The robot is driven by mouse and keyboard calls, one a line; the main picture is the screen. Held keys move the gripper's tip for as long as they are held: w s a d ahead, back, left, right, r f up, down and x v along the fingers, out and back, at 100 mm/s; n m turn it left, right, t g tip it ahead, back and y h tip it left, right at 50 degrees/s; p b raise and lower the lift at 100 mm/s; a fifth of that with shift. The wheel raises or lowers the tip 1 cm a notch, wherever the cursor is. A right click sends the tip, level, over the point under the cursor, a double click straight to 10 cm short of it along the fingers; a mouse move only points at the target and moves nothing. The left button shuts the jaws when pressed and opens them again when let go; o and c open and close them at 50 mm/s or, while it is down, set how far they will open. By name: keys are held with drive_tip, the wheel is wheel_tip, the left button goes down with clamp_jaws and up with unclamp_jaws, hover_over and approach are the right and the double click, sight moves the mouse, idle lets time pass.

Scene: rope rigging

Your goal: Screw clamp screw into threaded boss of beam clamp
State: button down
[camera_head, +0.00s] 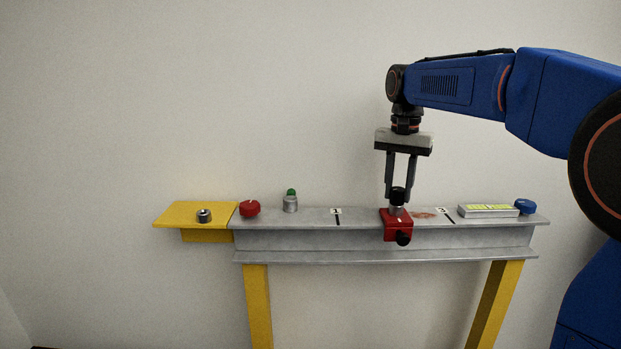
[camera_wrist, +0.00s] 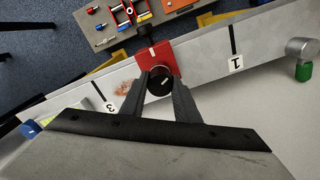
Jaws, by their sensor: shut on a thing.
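The red beam clamp (camera_head: 390,224) sits on the grey steel beam, right of the middle, and also shows in the wrist view (camera_wrist: 166,56). My gripper (camera_head: 399,194) points straight down above it and is shut on the clamp screw (camera_head: 398,193), gripping its black round head. The head has a white mark in the wrist view (camera_wrist: 161,81). The screw stands upright over the clamp's grey threaded boss (camera_head: 397,211). The thread is hidden, so I cannot tell how deep it sits. A second black knob (camera_head: 403,239) sticks out of the clamp's front.
The beam (camera_head: 310,240) stands on yellow legs. On it are a red knob (camera_head: 250,209), a grey cylinder with a green top (camera_head: 290,203), number labels, a level-like block (camera_head: 488,211) and a blue knob (camera_head: 525,206). A yellow shelf (camera_head: 185,214) at left holds a dark metal ring (camera_head: 204,216).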

drive_tip(key=m, duration=0.5)
drive_tip(key=shift+m, duration=0.5)
drive_tip(key=m, duration=0.4)
drive_tip(key=c, duration=1.3)
unclamp_jaws()
drive_tip(key=shift+o, duration=0.2)
